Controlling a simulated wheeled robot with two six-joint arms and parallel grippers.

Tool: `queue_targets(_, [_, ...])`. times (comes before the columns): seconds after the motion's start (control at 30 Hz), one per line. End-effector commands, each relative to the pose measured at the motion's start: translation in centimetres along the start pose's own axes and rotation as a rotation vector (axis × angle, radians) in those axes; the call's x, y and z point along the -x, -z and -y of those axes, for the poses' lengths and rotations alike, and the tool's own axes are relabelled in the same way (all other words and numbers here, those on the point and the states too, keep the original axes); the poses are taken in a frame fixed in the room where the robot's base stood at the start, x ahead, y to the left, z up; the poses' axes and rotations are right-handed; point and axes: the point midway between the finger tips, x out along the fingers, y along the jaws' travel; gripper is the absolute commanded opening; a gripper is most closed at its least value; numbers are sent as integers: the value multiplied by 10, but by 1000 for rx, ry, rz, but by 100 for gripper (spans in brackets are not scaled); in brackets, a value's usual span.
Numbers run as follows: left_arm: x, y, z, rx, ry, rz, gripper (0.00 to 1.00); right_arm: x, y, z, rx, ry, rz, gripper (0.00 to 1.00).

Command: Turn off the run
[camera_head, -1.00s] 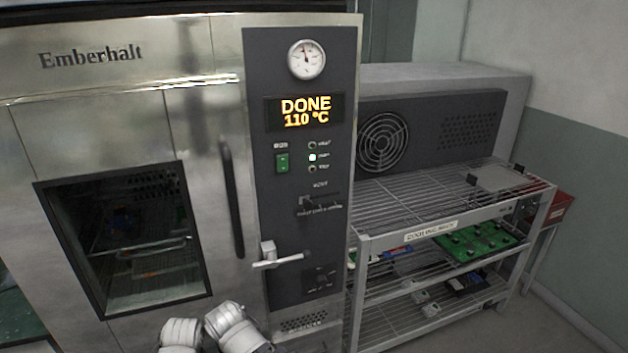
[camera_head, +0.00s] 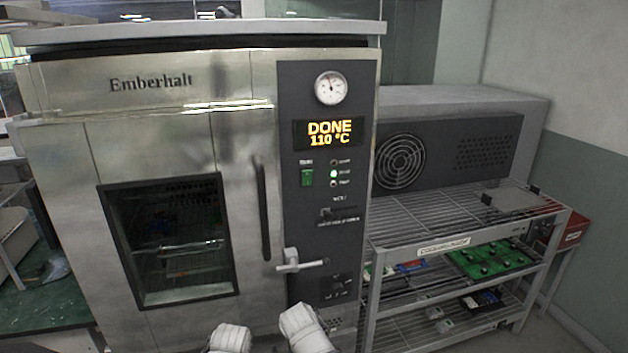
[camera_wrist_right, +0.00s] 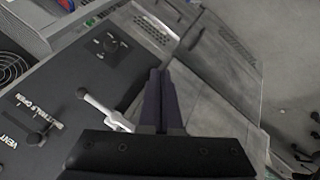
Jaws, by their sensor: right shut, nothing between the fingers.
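The Emberhalt oven (camera_head: 180,135) stands ahead with its door shut. Its display (camera_head: 329,134) reads DONE 110 °C. Below it on the dark panel is a green rocker switch (camera_head: 307,177); its label is too small to read. Right of the switch is a column of three small lamps, the middle one (camera_head: 334,174) lit. My right gripper (camera_wrist_right: 158,75) shows in the right wrist view, shut and empty, in front of the lower panel and door latch handle (camera_wrist_right: 104,109). The switch is outside that view.
A vent lever (camera_head: 326,213) sits below the switch, and the door latch (camera_head: 297,263) sticks out lower down. A long door handle (camera_head: 262,210) is left of the panel. A wire rack (camera_head: 440,213) with circuit boards stands close on the right.

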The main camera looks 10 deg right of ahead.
Motion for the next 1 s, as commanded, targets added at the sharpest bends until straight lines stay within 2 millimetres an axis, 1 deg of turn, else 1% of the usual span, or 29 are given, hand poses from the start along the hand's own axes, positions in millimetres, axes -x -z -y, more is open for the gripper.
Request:
queue_targets(0.03, [7,0,1,0,0,0,50,4,8,-15,16,-33,-34,0])
queue_targets(0.07, [9,0,1,0,0,0,50,5,13,-23,29,-53,-57,0])
queue_targets(0.17, [18,-1,2,0,0,0,50,12,34,-57,88,-142,-149,0])
queue_targets(0.2, [22,-1,2,0,0,0,50,18,43,-72,120,-186,-191,0])
queue_targets(0.27, [30,-2,3,0,0,0,50,27,58,-97,175,-259,-258,0])
queue_targets(0.3, [34,-2,3,-1,0,0,50,35,68,-114,216,-311,-302,0])
queue_targets(0.4, [45,-3,4,-1,0,0,50,57,92,-150,328,-441,-408,0])
queue_targets(0.5, [55,-3,5,-1,0,0,50,82,112,-180,446,-566,-501,0])
queue_targets(0.63, [66,-4,6,-1,0,0,50,113,132,-205,588,-703,-596,0])
queue_targets(0.7, [70,-4,7,-1,0,0,50,126,140,-212,653,-762,-637,0])
queue_targets(0.8, [74,-4,7,-1,0,0,50,141,147,-219,727,-825,-679,0])
queue_targets(0.9, [77,-4,7,-1,0,0,50,150,152,-222,773,-864,-706,0])
queue_targets(1.0, [78,-5,7,-1,0,0,50,155,153,-223,799,-884,-720,0])
